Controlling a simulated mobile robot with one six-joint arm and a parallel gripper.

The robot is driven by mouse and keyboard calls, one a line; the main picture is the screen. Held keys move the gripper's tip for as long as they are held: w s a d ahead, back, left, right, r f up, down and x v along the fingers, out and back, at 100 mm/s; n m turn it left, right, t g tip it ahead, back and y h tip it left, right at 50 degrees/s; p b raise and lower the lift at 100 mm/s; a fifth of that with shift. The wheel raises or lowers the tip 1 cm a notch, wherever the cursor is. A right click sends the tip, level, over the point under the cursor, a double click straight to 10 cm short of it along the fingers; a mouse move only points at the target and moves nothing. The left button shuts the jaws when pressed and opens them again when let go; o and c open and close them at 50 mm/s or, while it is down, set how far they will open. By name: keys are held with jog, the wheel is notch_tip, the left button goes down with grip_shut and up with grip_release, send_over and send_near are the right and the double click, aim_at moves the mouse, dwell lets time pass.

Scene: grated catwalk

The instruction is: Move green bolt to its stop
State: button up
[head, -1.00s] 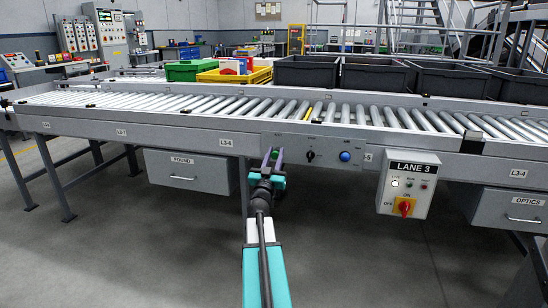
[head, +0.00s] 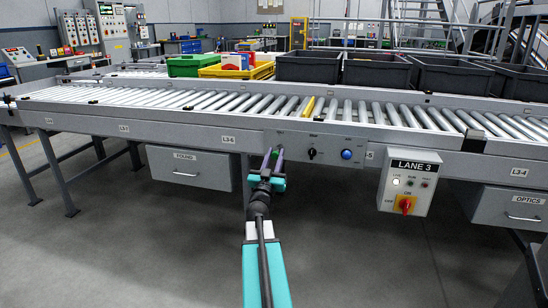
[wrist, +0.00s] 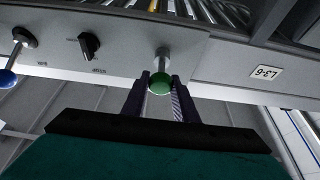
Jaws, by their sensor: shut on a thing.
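The green bolt shows in the wrist view as a round green knob (wrist: 159,83) on a short pale stem that comes out of the grey conveyor side panel (wrist: 130,45). My gripper (wrist: 160,92) has its two dark fingers on either side of the knob and is shut on it. In the head view my gripper (head: 272,160) is at the front panel of the conveyor, left of the black switch. The knob is mostly hidden there by the fingers. The bolt's stop cannot be made out.
Farther right hangs the Lane 3 control box (head: 408,182). A drawer (head: 188,168) is below left. Green, yellow and dark crates stand behind the rollers.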

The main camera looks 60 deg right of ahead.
jog(key=o, duration=1)
jog(key=shift+s, duration=0.45)
jog(key=shift+w, duration=0.2)
jog(key=p+v, duration=0.3)
jog(key=v, duration=0.5)
jog(key=shift+a+r+p, duration=0.1)
jog(key=shift+a+p, duration=0.15)
jog(key=shift+p, duration=0.05)
jog(key=p, duration=0.3)
jog(key=shift+a+f, duration=0.25)
jog(key=shift+a, duration=0.15)
jog(key=shift+s+p+v, duration=0.2)
jog(key=shift+p+v, duration=2.05)
jog(key=shift+p, duration=0.9)
jog(key=shift+d, duration=0.1)
